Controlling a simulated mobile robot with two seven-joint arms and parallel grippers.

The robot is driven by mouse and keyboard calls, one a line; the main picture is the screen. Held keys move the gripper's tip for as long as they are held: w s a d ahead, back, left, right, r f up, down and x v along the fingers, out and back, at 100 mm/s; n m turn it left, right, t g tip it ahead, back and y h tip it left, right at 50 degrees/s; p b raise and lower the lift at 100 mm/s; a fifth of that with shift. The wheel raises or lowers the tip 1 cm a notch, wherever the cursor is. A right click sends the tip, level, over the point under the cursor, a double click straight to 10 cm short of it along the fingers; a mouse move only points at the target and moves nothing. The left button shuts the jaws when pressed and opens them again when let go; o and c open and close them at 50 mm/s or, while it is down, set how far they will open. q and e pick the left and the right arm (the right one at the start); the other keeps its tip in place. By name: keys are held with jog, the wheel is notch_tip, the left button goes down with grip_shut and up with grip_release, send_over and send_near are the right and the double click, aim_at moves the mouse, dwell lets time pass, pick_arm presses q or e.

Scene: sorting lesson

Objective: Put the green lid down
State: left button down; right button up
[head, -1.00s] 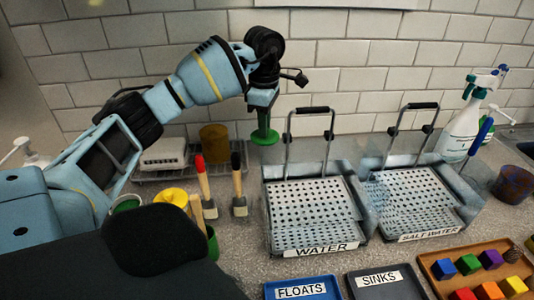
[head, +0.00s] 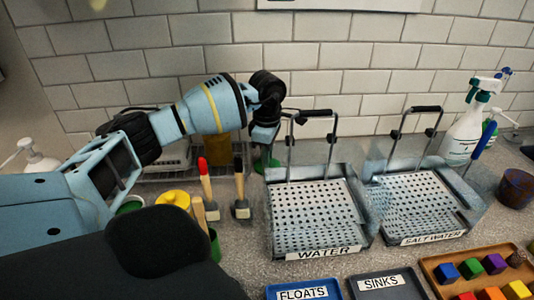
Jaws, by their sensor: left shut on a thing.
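The green lid (head: 261,166) is in the head view, low behind the back left corner of the WATER tub. It has a disc with an upright green stem, and part of it is hidden. My left gripper (head: 264,146) comes from above and is shut on the lid. The lid is close to the counter (head: 236,262); I cannot tell whether it touches. My right gripper is not in view.
The WATER tub (head: 320,254) with its perforated basket and upright handle stands just right of the lid. The SALT WATER tub (head: 432,239) is further right. Two brushes (head: 207,188) (head: 240,190) stand left of the lid. A wire rack with a brown container (head: 222,147) is behind.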

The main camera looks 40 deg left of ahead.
pick_arm(q)
jog(key=shift+f, duration=0.1)
jog(key=c, duration=1.3)
grip_release()
notch_tip(320, 180, up, 12)
jog(key=shift+r, duration=0.2)
